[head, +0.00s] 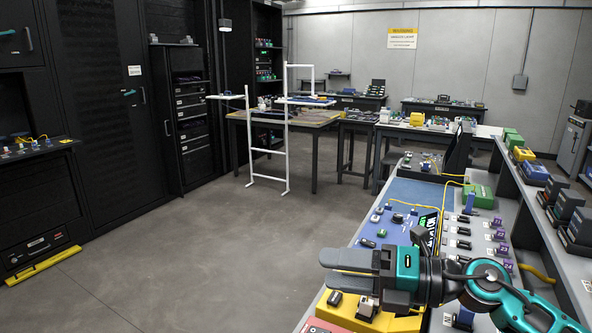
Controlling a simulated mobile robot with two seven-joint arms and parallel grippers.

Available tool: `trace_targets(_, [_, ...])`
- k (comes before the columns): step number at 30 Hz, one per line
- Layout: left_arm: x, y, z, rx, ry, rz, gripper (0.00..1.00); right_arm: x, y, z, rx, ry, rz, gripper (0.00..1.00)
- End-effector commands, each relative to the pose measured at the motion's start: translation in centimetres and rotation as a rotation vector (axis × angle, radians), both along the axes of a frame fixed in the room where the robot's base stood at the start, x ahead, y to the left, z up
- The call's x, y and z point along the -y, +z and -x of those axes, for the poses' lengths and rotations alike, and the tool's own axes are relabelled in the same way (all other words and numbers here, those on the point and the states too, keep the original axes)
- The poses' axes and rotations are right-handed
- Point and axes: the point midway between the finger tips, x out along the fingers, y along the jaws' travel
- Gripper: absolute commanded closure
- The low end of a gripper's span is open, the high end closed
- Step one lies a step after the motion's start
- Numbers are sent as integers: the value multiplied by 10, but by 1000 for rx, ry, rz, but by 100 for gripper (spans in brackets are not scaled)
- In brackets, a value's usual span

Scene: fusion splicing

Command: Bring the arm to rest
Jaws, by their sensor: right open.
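My right gripper (352,270) is at the lower right of the head view, above the near end of the workbench. Its two grey fingers point left, with a narrow gap between them, and I see nothing held there. My right arm, teal and grey, comes in from the lower right corner. A yellow device (372,318) sits below the gripper and is partly hidden by it; I cannot tell whether they touch. My left gripper is not in view.
The workbench carries a blue mat (412,193) with small parts, a green box (480,195) and a yellow fibre cable. A shelf (545,215) with coloured boxes runs along its right. Black cabinets (100,120) stand at left.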

Motion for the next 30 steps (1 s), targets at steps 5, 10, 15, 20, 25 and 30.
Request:
trace_targets(5, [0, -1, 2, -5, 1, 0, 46, -2, 34, -3, -144, -239, -458, 37])
trace_targets(10, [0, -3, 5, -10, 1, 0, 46, 39, 27, -13, -370, -551, -804, 37])
trace_targets(15, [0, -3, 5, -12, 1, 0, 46, 90, -26, -6, -671, -917, -1041, 37])
trace_targets(20, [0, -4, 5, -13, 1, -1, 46, 127, -102, 33, -1008, -1283, -1145, 37])
trace_targets(25, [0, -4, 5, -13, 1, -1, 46, 141, -166, 96, -1328, -1589, -1131, 37])
trace_targets(30, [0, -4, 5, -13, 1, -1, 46, 141, -201, 151, -1555, -1780, -1061, 37])
